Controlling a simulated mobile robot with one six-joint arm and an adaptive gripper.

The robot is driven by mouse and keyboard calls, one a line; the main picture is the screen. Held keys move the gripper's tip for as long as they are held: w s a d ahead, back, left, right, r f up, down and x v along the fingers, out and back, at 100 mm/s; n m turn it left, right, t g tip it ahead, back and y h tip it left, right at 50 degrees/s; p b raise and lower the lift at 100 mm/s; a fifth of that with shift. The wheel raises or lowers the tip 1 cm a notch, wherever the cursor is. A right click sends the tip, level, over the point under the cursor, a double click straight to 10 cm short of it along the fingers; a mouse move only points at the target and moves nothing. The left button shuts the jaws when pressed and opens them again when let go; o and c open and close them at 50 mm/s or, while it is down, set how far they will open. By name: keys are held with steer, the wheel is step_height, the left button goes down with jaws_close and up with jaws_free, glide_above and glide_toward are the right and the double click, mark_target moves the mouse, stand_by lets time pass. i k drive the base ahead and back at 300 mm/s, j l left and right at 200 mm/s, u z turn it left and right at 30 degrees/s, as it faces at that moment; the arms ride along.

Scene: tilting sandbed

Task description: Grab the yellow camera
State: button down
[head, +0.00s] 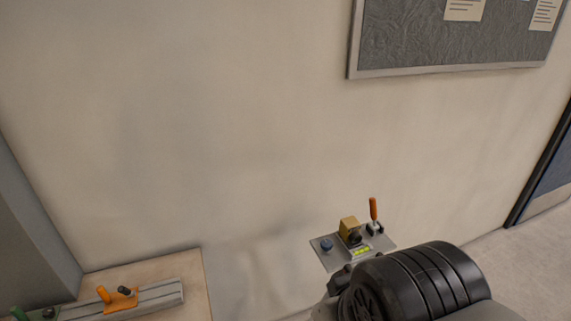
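The yellow camera (348,225) is a small tan-yellow block with a dark round part like a lens at its lower right. It sits on a small grey plate (329,259) at the lower right of the head view, close to the wall. My arm's black ribbed joint is in front of the plate, at the bottom of the view. My gripper cannot be made out in this view, so its fingers and its distance to the camera are not visible.
The plate also carries a blue knob (326,245), a yellow-green strip (361,251) and an orange-handled lever (373,210) close beside the camera. A wooden top (196,274) with a grey rail (160,294) is at lower left. A noticeboard (440,40) hangs above.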

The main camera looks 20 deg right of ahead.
mark_target(349, 230)
steer(key=i+l+u, duration=0.15)
steer(key=l+u, duration=0.2)
steer(key=l, duration=0.35)
steer(key=l+u, duration=0.35)
steer(key=l, duration=0.4)
